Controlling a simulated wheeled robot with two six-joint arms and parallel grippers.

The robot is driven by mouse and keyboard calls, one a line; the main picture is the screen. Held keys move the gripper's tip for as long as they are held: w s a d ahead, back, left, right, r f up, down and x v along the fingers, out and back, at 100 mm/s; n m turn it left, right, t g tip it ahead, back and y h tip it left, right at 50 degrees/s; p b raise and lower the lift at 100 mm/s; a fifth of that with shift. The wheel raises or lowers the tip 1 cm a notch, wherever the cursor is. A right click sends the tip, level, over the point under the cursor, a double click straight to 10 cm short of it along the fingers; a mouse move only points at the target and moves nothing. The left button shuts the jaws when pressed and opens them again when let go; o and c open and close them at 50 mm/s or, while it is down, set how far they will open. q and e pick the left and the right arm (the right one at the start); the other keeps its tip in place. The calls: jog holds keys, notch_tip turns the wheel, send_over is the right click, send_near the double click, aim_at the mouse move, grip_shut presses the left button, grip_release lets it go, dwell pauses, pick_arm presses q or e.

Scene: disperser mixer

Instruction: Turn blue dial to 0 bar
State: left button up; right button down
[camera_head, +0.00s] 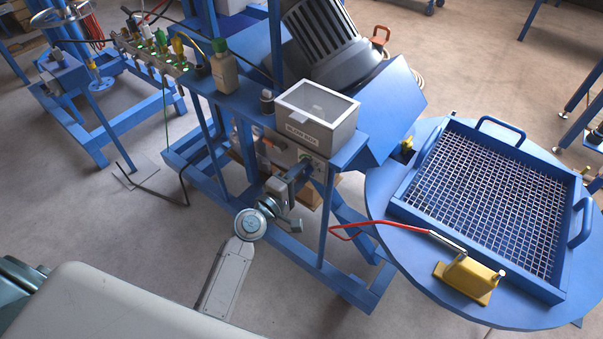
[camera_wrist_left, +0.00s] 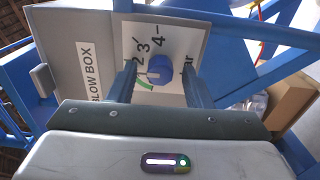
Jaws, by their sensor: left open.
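The blue dial (camera_wrist_left: 160,69) sits on a white scale plate below the label BLOW BOX in the left wrist view. The numbers 2, 3 and 4 show beside it, with a green arc; part of the word "bar" shows, and the rest of the scale is hidden. I cannot tell the dial's exact setting. My left gripper (camera_wrist_left: 158,88) is open, with one finger on each side of the dial; I cannot tell whether they touch it. In the head view my left gripper (camera_head: 300,172) reaches the front of the control panel and largely hides the dial.
A round blue table (camera_head: 400,262) with a mesh-bottomed tray (camera_head: 490,200) and a yellow block (camera_head: 468,281) is at the right. Blue frame posts (camera_head: 327,215) stand close beside my gripper.

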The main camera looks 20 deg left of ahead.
pick_arm(q)
jog(key=b+v, duration=0.3)
jog(key=v, duration=0.7)
jog(key=shift+s, duration=0.3)
jog(key=shift+a, duration=0.15)
jog(key=s+a+f+m+g+y, duration=0.2)
jog(key=s+f+g, duration=0.1)
jog(key=f, duration=0.9)
jog(key=s+a+f+m+g+y, duration=0.1)
jog(key=s+a+f+m+g, duration=0.1)
jog(key=f, duration=1.1)
jog(key=s+a+f+m+g+y, duration=0.2)
jog(key=s+f+g, duration=0.1)
jog(key=f, duration=0.9)
jog(key=s+a+f+m+g, duration=0.1)
jog(key=s+f+m+g, duration=0.1)
jog(key=s+f, duration=0.5)
jog(key=s+a+f+m+g+y, duration=0.1)
jog(key=s+f, duration=0.6)
jog(key=s, duration=0.7)
jog(key=s+a+f+m+g+y, duration=0.1)
jog(key=s+a+f+m+g, duration=0.1)
jog(key=s+f+m+g, duration=0.2)
jog(key=s+f+m, duration=0.1)
jog(key=s+f, duration=0.2)
jog(key=s, duration=0.3)
jog(key=shift+s+a+f+m+g, duration=0.15)
jog(key=shift+a+f+m+g, duration=0.15)
jog(key=shift+f+g, duration=0.1)
